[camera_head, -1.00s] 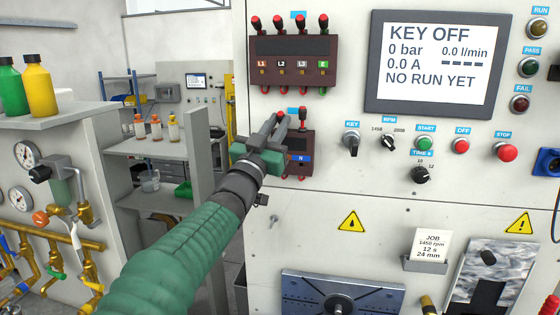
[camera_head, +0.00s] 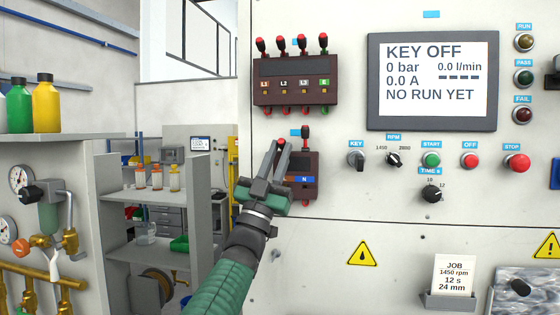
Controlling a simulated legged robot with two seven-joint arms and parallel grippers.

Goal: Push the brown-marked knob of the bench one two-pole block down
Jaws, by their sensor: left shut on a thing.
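The two-pole block (camera_head: 312,163) is a dark red-brown unit on the white bench panel, below the bigger block. Its right knob (camera_head: 305,131) is red-tipped, stands up and sits above a blue N mark (camera_head: 305,180). My left gripper (camera_head: 277,145) is in front of the block's left half, its fingers pointing up and shut around the left knob. My right gripper is not in view.
The four-pole block (camera_head: 295,82) with raised red-tipped levers is just above. The KEY knob (camera_head: 356,159) and other controls are to the right, under the screen (camera_head: 433,82) reading KEY OFF. A shelf with bottles (camera_head: 46,104) stands left.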

